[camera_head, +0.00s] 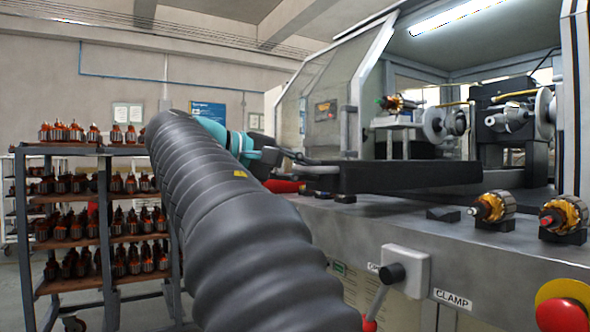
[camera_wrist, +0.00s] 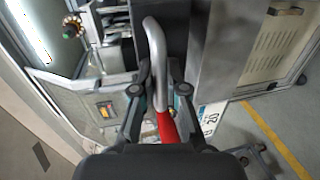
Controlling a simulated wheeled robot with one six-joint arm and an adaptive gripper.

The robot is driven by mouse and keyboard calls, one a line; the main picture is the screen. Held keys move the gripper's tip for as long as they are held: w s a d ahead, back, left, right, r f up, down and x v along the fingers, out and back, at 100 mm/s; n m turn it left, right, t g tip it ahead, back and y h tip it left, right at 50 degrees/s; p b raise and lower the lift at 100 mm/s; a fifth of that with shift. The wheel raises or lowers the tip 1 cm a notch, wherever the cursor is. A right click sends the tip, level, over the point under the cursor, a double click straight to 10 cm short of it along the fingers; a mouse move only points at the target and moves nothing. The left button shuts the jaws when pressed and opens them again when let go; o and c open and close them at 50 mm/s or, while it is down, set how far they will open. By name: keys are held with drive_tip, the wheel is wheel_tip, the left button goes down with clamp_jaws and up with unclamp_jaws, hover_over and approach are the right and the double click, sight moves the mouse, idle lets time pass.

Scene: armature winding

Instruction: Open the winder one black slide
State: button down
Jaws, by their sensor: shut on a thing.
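The black slide (camera_head: 410,178) is a long flat dark bar at the front of the winder. In the head view it reaches left, past the frame of the enclosure, toward my gripper (camera_head: 293,158). In the wrist view a bent metal handle (camera_wrist: 154,45) with a red grip (camera_wrist: 167,126) runs between the two fingers of my gripper (camera_wrist: 159,92). The gripper is shut on this handle. The red grip (camera_head: 283,186) also shows just below the gripper in the head view. My arm hides part of the machine's left side, and the exact finger contact is hard to see.
Two armatures (camera_head: 492,206) (camera_head: 563,214) sit on black holders along the front ledge. Below are a clamp lever (camera_head: 392,273) and a red stop button (camera_head: 563,315). A shelf rack (camera_head: 75,148) full of armatures stands at the left. Glazed panels (camera_head: 325,100) frame the winder's opening.

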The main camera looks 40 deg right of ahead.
drive_tip(key=c, duration=1.2)
unclamp_jaws()
drive_tip(key=shift+a, duration=0.1)
drive_tip(key=v, duration=1.2)
